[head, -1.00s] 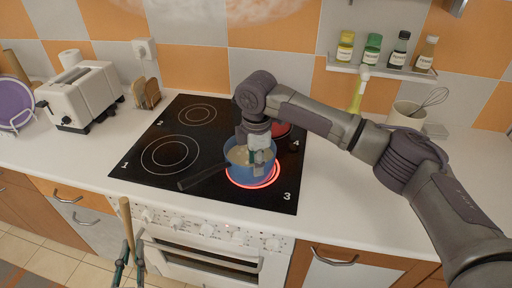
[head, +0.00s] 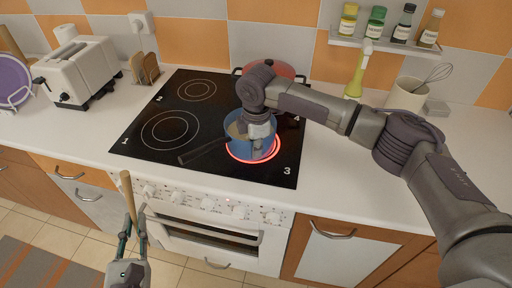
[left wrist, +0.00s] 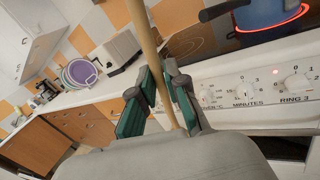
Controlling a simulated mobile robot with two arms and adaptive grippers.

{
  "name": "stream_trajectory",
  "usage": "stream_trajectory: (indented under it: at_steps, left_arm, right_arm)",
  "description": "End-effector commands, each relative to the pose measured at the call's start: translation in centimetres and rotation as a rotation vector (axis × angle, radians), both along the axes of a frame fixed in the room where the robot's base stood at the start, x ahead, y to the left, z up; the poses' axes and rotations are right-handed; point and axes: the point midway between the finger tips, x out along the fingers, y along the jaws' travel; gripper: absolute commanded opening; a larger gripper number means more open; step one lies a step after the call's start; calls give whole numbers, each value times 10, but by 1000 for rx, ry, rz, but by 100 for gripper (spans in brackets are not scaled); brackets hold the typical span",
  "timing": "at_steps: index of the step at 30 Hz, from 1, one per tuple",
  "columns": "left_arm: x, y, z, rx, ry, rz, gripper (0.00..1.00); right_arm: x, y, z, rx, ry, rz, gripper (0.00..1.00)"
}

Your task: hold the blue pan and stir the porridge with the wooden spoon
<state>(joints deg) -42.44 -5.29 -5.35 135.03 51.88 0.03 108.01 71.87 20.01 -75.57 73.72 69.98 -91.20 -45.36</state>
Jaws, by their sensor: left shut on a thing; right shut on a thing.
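The blue pan (head: 236,127) stands on the glowing ring 3 of the black hob, with its dark handle pointing to the lower left. Pale porridge (head: 236,132) shows inside, partly hidden by my right arm. My right gripper (head: 257,150) is shut on the pan's near right side; its fingertips are partly hidden. My left gripper (head: 133,236) is shut on the wooden spoon (head: 127,192), in front of the oven and below the counter edge. In the left wrist view the spoon (left wrist: 149,45) runs up between the green-padded fingers. The pan (left wrist: 262,12) shows at top right.
A red pot (head: 284,68) stands behind the pan, partly hidden by my right arm. A toaster (head: 78,71) stands left of the hob (head: 150,108). A spice shelf (head: 390,45) and a utensil pot with a whisk (head: 404,94) are at right. Oven knobs (head: 207,204) line the front.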

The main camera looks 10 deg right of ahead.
Motion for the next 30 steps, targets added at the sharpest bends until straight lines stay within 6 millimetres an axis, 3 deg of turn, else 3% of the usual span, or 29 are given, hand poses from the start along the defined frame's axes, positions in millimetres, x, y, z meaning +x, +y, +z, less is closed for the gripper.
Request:
stream_trajectory:
  at_steps: [8,9,14,24,30]
  left_arm:
    - [0,0,0,0,0,0,0]
    - [0,0,0,0,0,0,0]
    - [0,0,0,0,0,0,0]
    - [0,0,0,0,0,0,0]
    - [0,0,0,0,0,0,0]
  right_arm:
    - [0,0,0,0,0,-1,0]
    - [0,0,0,0,0,-1,10]
    - [0,0,0,0,0,-1,37]
    - [0,0,3,0,-1,-1,38]
    - [0,0,30,1,-3,0,38]
